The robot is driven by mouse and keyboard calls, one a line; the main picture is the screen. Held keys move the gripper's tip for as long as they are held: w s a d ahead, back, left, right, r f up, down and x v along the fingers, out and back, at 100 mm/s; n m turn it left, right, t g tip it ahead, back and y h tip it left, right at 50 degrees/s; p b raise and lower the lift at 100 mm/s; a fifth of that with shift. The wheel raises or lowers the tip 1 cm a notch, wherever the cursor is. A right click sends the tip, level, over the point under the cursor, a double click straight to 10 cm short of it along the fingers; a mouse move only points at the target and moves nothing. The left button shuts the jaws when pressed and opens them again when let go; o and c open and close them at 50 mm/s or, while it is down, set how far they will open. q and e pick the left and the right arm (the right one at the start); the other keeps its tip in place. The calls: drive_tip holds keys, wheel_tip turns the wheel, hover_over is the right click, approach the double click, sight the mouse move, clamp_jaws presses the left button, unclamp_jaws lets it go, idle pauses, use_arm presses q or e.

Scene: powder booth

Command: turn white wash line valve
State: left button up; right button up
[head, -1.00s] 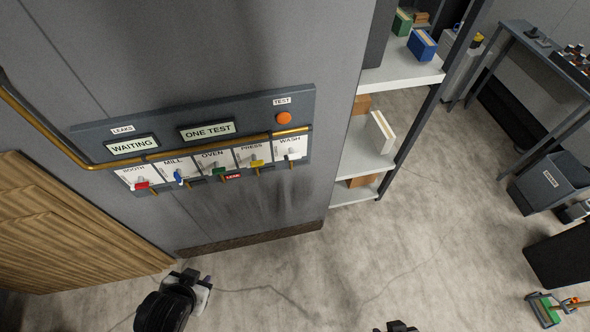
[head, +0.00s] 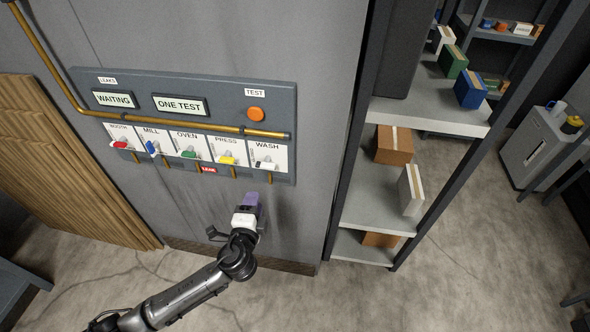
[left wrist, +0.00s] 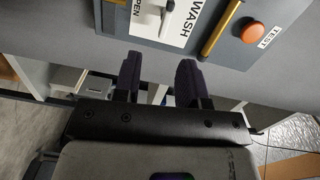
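The white wash valve (head: 265,164) is at the right end of the valve row, under the WASH label. Its white handle also shows in the left wrist view (left wrist: 166,18), at the top beside the WASH lettering. My left gripper (head: 250,199) is just below the panel, under the wash valve and apart from it. In the left wrist view its two dark fingers (left wrist: 158,72) stand apart with nothing between them, and the handle is beyond their tips. My right gripper is not in view.
The panel (head: 225,100) also carries red, blue, green and yellow valves, an orange TEST button (head: 256,113) and a brass pipe (head: 200,127). A red LEAK tag (head: 209,170) hangs near the press valve. A shelf rack (head: 425,117) with boxes stands to the right.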

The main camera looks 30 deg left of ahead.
sight(265, 168)
use_arm(q)
drive_tip(key=shift+m+t+h, duration=0.4)
drive_tip(key=shift+m+h, duration=0.1)
drive_tip(key=shift+m, duration=0.3)
drive_tip(key=x, duration=1.2)
drive_tip(key=shift+w+a+r+b, duration=0.15)
drive_tip(key=shift+r+b, duration=0.25)
drive_tip(key=shift+w+a, duration=0.25)
drive_tip(key=shift+w, duration=0.4)
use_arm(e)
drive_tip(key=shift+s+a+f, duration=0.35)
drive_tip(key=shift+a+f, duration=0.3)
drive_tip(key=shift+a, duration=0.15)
use_arm(q)
drive_tip(key=shift+c, duration=0.2)
clamp_jaws()
